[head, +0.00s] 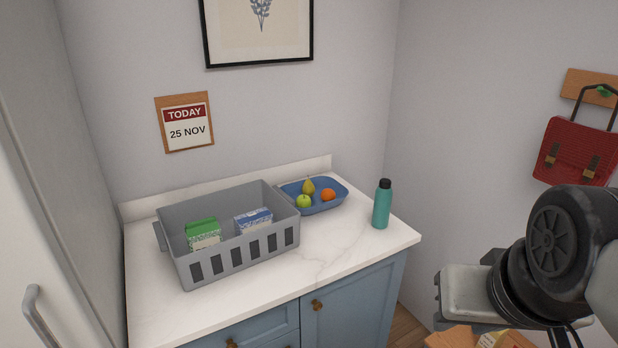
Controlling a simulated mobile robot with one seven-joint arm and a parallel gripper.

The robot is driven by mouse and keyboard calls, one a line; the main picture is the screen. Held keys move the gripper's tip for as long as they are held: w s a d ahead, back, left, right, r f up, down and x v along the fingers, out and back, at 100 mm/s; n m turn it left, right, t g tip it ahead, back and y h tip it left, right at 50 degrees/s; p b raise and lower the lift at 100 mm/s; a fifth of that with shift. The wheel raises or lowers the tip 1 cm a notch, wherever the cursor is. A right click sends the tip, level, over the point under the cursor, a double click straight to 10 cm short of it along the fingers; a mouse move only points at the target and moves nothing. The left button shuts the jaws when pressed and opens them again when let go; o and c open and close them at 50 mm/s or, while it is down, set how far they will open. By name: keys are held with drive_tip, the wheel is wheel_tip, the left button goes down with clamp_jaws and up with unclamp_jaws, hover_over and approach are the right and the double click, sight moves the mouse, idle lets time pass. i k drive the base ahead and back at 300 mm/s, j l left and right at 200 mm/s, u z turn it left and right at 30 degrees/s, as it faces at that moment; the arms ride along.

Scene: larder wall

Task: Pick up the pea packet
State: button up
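A green and white packet (203,233) stands in the left part of a grey slotted basket (240,258) on the counter. It looks like the pea packet, but its print is too small to read. Its lower part is hidden by the basket's front wall. A blue and white packet (253,220) is to its right in the same basket, with a gap between them. Parts of my arm show at the lower right, well apart from the basket. The fingers of my gripper cannot be seen.
A blue tray (325,208) holding a pear, a green apple and an orange sits right of the basket. A teal bottle (382,205) stands near the counter's right end. The white counter (335,249) is clear in front. A brown object (455,340) is cut off at the bottom.

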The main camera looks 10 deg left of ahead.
sight(201, 234)
drive_tip(key=i+l+u, duration=0.1)
drive_tip(key=i+u, duration=0.2)
drive_tip(key=i, duration=0.2)
drive_tip(key=i+l+u, duration=0.15)
drive_tip(key=i+u, duration=0.15)
drive_tip(key=i, duration=0.15)
drive_tip(key=u, duration=1.3)
